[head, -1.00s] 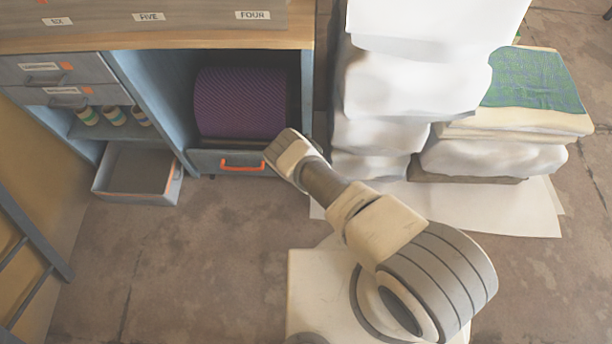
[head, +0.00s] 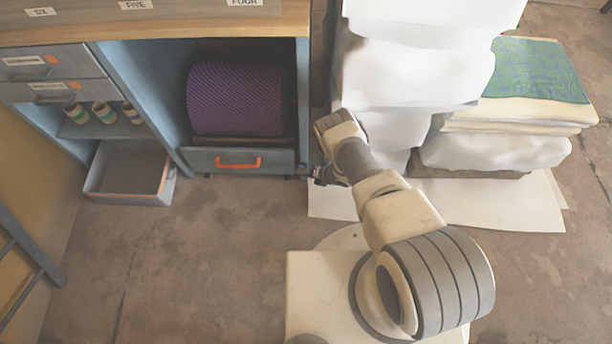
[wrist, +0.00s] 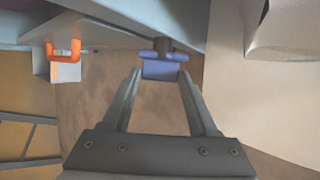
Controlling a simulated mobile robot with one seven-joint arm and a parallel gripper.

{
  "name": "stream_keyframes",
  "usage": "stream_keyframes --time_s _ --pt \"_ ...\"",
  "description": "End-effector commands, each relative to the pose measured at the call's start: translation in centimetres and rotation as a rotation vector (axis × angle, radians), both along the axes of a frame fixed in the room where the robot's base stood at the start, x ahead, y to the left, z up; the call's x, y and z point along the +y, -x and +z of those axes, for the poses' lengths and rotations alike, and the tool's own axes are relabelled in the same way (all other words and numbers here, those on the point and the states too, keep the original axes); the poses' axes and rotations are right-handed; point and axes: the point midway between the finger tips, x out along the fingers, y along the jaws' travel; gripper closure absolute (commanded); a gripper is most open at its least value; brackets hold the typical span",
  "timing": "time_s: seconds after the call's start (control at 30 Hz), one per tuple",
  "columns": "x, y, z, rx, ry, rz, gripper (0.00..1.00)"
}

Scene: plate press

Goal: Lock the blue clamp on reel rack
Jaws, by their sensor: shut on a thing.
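The blue clamp (wrist: 162,68) is at the top middle of the wrist view, on the edge of the grey-blue reel rack (wrist: 110,30). My gripper (wrist: 160,76) is shut on it, with one fingertip at each side. Its crossbar and a dark knob show just beyond the fingertips. In the head view my gripper (head: 322,176) is low at the right front corner of the rack (head: 303,100), to the right of the drawer with the orange handle. The clamp is too small and covered to make out there. I cannot tell whether it is locked.
A purple reel (head: 235,100) sits in the rack above the drawer with the orange handle (head: 238,164). An open grey drawer (head: 128,185) is at the left. White stacks (head: 410,70) stand close to the right of my arm. The floor in front is clear.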

Motion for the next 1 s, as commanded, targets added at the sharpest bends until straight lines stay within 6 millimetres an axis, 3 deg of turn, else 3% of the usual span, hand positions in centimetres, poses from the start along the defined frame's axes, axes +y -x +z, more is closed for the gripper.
stream_keyframes --time_s 0.4,1.0 --pt "-0.59 -0.14 -0.68 -0.012 -0.248 -0.004 0.96" --pt "-0.58 -0.22 -0.55 -0.015 -0.306 -0.004 0.96"
